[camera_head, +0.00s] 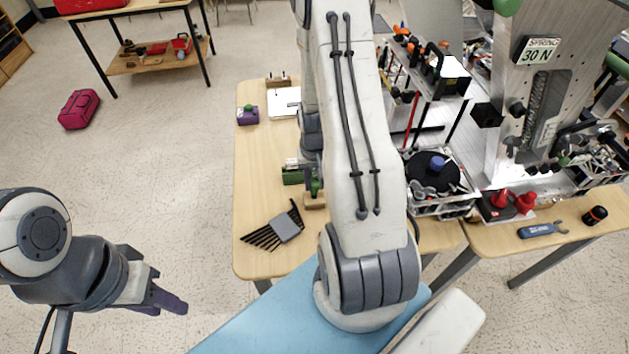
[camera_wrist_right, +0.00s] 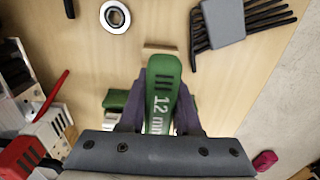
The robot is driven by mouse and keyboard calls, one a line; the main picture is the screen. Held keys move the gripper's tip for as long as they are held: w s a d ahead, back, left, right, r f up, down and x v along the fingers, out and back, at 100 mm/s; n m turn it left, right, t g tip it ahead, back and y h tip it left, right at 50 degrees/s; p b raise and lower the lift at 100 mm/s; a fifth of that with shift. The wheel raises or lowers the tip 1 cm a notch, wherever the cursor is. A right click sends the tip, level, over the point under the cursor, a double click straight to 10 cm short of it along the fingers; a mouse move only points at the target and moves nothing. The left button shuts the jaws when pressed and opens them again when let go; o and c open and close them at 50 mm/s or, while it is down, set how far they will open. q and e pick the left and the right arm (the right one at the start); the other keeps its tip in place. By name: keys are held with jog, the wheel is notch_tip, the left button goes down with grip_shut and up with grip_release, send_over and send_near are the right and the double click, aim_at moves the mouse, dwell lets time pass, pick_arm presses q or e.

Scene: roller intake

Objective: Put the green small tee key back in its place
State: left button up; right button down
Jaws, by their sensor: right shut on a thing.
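The green small tee key (camera_wrist_right: 162,92), marked "12 mm" on its handle, is between the purple fingers of my right gripper (camera_wrist_right: 161,100) in the right wrist view. The fingers press on both sides of it. A pale wooden block (camera_wrist_right: 160,48) lies just beyond the handle's end. The key's shaft is hidden. In the head view my right arm covers most of this spot; a bit of green (camera_head: 315,187) shows above the wooden block (camera_head: 315,200). My left gripper (camera_head: 165,299) hangs over the floor, away from the table, seen nearly edge-on, and nothing shows in it.
A hex key set (camera_head: 286,229) lies near the table's front edge. A green block-like item (camera_head: 292,175) stands left of my right arm. A purple item (camera_head: 247,115) is farther back. A tool rack (camera_head: 425,90) crowds the right side.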

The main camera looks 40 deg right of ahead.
aim_at(314, 171)
jog(key=shift+f+b, duration=0.6)
jog(key=shift+f, duration=0.3)
jog(key=c, duration=0.5)
grip_release()
jog(key=shift+r, duration=0.1)
notch_tip(314, 171, up, 10)
jog(key=shift+r, duration=0.2)
jog(key=s+a+r+n, duration=0.1)
jog(key=a+r+n, duration=0.3)
jog(key=a, duration=0.6)
jog(key=s+a+r+n, duration=0.1)
jog(key=a+r+n, duration=0.25)
jog(key=a, duration=0.75)
jog(key=s+a+r+n, duration=0.1)
jog(key=s+a+n, duration=0.1)
jog(key=s+a, duration=0.1)
jog(key=s+a+r+n, duration=0.2)
jog(key=s+a, duration=0.1)
jog(key=s, duration=0.3)
jog(key=s+a+r+n+y, duration=0.1)
jog(key=s+a+n, duration=0.1)
jog(key=s+a, duration=0.1)
jog(key=shift+s+a+r, duration=0.15)
jog(key=shift+s, duration=0.3)
jog(key=shift+s+a+r, duration=0.1)
jog(key=shift+s+r, duration=0.05)
jog(key=shift+s, duration=0.3)
